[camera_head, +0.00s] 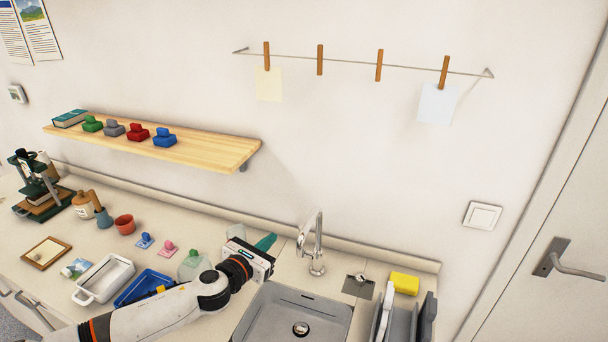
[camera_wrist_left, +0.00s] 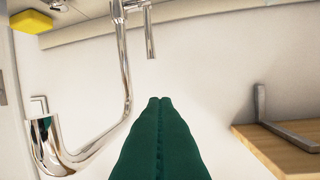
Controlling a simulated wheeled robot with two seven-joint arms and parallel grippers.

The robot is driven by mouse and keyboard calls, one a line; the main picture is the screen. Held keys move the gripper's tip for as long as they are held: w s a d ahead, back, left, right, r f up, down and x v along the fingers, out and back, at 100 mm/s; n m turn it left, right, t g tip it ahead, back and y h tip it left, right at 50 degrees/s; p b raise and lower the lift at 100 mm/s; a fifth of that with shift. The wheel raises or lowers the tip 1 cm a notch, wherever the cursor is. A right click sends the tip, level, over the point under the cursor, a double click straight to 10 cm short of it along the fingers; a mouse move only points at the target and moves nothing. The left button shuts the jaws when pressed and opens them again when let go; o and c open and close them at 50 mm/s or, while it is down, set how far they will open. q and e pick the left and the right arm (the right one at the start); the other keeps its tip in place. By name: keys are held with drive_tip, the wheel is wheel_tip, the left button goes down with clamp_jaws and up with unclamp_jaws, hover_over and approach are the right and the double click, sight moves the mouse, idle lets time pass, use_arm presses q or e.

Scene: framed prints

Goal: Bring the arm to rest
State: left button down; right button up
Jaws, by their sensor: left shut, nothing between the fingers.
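My left arm comes in from the lower left in the head view and reaches over the counter. My left gripper (camera_head: 266,243) is above the counter just left of the tap (camera_head: 317,245). Its green fingers also show in the left wrist view (camera_wrist_left: 159,102), pressed together with nothing between them. The tap, in chrome, stands close to the fingers in the wrist view (camera_wrist_left: 122,60) without visible contact. My right gripper is in neither view.
The sink (camera_head: 290,318) lies below and right of the gripper. A wooden shelf (camera_head: 200,149) with several coloured stamps hangs on the wall. A white tray (camera_head: 104,278) and a blue tray (camera_head: 146,287) stand left. A yellow sponge (camera_head: 405,283) lies right. Pegs hang on a line above.

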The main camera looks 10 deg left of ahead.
use_arm(q)
drive_tip(key=s+d+f+n+g+y, duration=0.2)
drive_tip(key=s+f+n, duration=0.1)
drive_tip(key=s+n, duration=0.55)
drive_tip(key=s+d+f+n+g+y, duration=0.1)
drive_tip(key=s+f+n+y, duration=0.3)
drive_tip(key=n, duration=0.8)
drive_tip(key=s+a+f+n+g+h, duration=0.1)
drive_tip(key=s+a+n+g, duration=0.25)
drive_tip(key=s+n, duration=0.7)
drive_tip(key=s+a+f+n+g, duration=0.2)
drive_tip(key=s+n+g, duration=0.45)
drive_tip(key=s, duration=0.65)
wheel_tip(320, 180, down, 32)
drive_tip(key=s+n+b, duration=0.2)
drive_tip(key=s+b, duration=0.1)
drive_tip(key=b, duration=0.1)
drive_tip(key=s+a+f+g+b, duration=0.1)
drive_tip(key=s+a+f+b, duration=0.2)
drive_tip(key=s+f, duration=1.2)
wheel_tip(320, 180, down, 2)
drive_tip(key=shift+f+m, duration=0.2)
drive_tip(key=shift+m, duration=0.15)
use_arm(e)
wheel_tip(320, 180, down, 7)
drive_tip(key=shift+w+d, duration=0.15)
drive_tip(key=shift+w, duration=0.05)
